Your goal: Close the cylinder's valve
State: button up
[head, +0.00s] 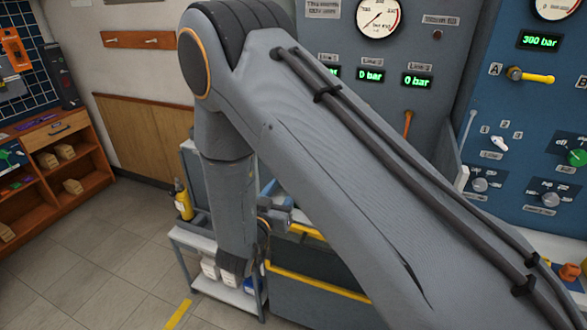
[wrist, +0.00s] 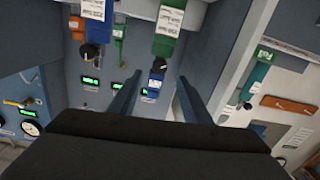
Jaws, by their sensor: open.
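My gripper (wrist: 158,75) shows in the wrist view with its two dark fingers apart and nothing between them. Beyond the fingertips, in a tilted, upside-down-looking view, are a blue labelled body (wrist: 95,13) with a dark rounded end and a green labelled body (wrist: 171,20) with a dark end. A smaller blue labelled piece (wrist: 156,75) shows between the fingers, farther off. I cannot tell which of these is the cylinder or its valve. In the head view my arm covers the middle, and I cannot make out the gripper clearly.
A grey panel (head: 430,45) with a gauge and green displays stands behind my arm. A blue panel (head: 560,110) with a yellow-handled lever (head: 532,77) is at the right. A cart (head: 195,240) holds a yellow bottle (head: 183,200). Wooden shelves (head: 85,165) stand left; open floor lies between.

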jog(key=p+x, duration=0.2)
jog(key=x, duration=0.5)
jog(key=shift+w+d, duration=0.15)
jog(key=shift+w, duration=0.15)
jog(key=shift+c, duration=0.2)
jog(key=c, duration=1)
